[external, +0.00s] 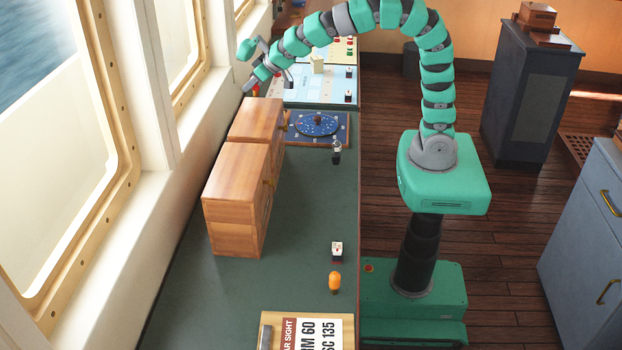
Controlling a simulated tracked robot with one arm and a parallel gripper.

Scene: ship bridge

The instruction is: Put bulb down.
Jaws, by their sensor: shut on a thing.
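My gripper (252,68) is at the far left end of the console, by the window wall and above the far end of the wooden boxes. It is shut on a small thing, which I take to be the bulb. The fingers mostly hide it, and its shape is too small to make out. A small red and yellow patch (255,90) shows just below the fingers; I cannot tell if it is part of the held thing. An orange bulb-shaped piece (334,282) with a dark base stands upright on the green console top (300,220), far from my gripper.
Two wooden boxes (236,190) stand along the window side. A round blue chart (317,124), a small dark-based piece (336,152) and a white switch block (337,250) are on the console. A sign board (305,332) lies at the near end. Mid-console is fairly clear.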

